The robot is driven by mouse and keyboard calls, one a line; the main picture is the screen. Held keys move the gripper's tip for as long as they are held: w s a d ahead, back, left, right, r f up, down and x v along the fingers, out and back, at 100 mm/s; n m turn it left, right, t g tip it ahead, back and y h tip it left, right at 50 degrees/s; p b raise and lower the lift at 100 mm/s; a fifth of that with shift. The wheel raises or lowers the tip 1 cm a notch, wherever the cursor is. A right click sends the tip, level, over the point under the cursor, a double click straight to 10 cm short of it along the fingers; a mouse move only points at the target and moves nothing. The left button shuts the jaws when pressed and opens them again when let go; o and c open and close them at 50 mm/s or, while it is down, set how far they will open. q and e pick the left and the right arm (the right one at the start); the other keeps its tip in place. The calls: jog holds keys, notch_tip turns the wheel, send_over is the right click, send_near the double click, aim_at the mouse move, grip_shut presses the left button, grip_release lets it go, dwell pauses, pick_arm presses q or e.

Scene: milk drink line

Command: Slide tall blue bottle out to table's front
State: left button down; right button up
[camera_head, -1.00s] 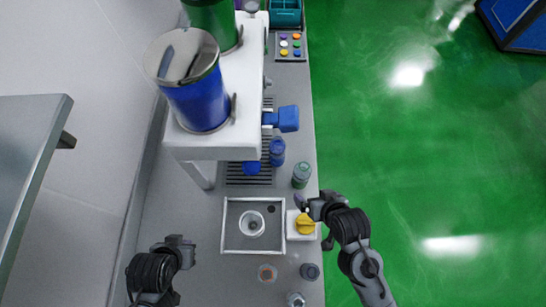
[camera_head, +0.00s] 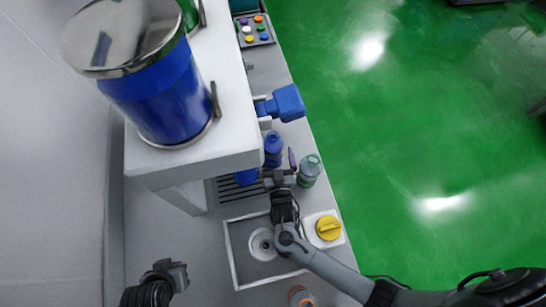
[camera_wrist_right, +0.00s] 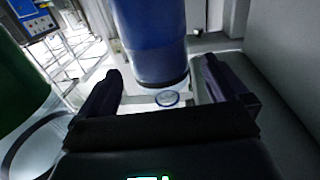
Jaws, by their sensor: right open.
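The tall blue bottle (camera_head: 273,147) stands upright under the front of the white dispenser. My right gripper (camera_head: 279,168) is close on its near side, open and empty. In the right wrist view, the blue bottle (camera_wrist_right: 150,42) rises between and beyond the two open dark fingers (camera_wrist_right: 160,82). I cannot tell whether either finger touches it. The bottle's top is out of the wrist frame. My left gripper (camera_head: 178,274) is low at the left, away from the bottle; its jaw opening is unclear.
A green-and-grey bottle (camera_head: 309,170) stands close right of my right gripper. The dispenser (camera_head: 190,165) and its blue lever (camera_head: 287,103) overhang nearby. A framed sink (camera_head: 234,250), a yellow knob on a white box (camera_head: 329,228) and an orange-topped item (camera_head: 301,296) lie nearer.

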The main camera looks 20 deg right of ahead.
aim_at(272, 145)
jog(key=x, duration=0.2)
jog(key=shift+w+d, duration=0.1)
jog(key=shift+w, duration=0.3)
jog(key=shift+x, duration=0.85)
jog(key=c, duration=1.5)
jog(key=shift+o, duration=0.2)
jog(key=shift+w+d+p, duration=0.15)
jog(key=shift+d+p, duration=0.3)
jog(key=shift+d, duration=1)
jog(key=shift+a, duration=1.6)
